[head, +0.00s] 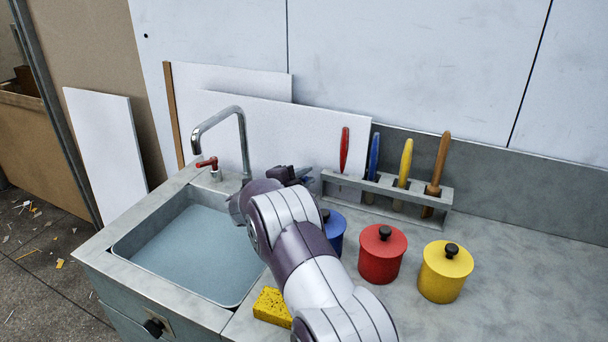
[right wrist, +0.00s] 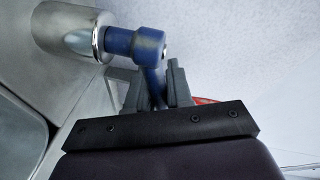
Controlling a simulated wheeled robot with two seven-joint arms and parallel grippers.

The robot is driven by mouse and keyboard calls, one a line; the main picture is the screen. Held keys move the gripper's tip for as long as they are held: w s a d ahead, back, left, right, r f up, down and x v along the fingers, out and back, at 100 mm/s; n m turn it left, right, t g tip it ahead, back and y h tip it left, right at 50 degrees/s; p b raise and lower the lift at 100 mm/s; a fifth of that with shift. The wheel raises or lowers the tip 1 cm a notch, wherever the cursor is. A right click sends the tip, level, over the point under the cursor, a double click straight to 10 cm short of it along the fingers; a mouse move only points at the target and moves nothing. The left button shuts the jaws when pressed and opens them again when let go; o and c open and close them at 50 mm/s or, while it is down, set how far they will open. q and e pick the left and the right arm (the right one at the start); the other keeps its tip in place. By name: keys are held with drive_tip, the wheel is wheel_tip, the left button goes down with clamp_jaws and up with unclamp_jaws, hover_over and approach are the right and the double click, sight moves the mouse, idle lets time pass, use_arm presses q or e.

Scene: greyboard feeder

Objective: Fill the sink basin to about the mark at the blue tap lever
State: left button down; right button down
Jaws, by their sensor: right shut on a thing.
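The sink basin (head: 128,247) is at the left of the counter, with a flat blue-grey surface (head: 195,255) inside that looks like water. No level mark can be made out. The curved metal tap (head: 243,140) stands behind it, with a red lever (head: 207,163) on its left; no stream shows under the spout. The blue tap lever (right wrist: 118,41) shows in the right wrist view, on a round metal body. My right gripper (right wrist: 158,88) is shut on its blue stem; in the head view my arm mostly hides this. My left gripper is out of view.
Blue, red (head: 381,262) and yellow (head: 445,277) lidded pots stand right of my arm; the blue one (head: 330,232) is partly hidden. A yellow sponge (head: 271,307) lies by the basin. A rack (head: 340,184) of coloured-handled tools stands behind.

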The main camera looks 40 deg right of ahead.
drive_tip(key=m+g, duration=0.1)
drive_tip(key=a+m+g, duration=0.1)
drive_tip(key=g, duration=0.1)
drive_tip(key=s+m+g, duration=0.1)
drive_tip(key=shift+a+m+g+p, duration=0.15)
drive_tip(key=shift+m+g+p, duration=0.15)
drive_tip(key=shift+g+p, duration=0.1)
drive_tip(key=c, duration=1.1)
unclamp_jaws()
drive_tip(key=w+a+r, duration=0.1)
drive_tip(key=a, duration=1.1)
drive_tip(key=shift+a+r, duration=0.3)
drive_tip(key=shift+r, duration=0.1)
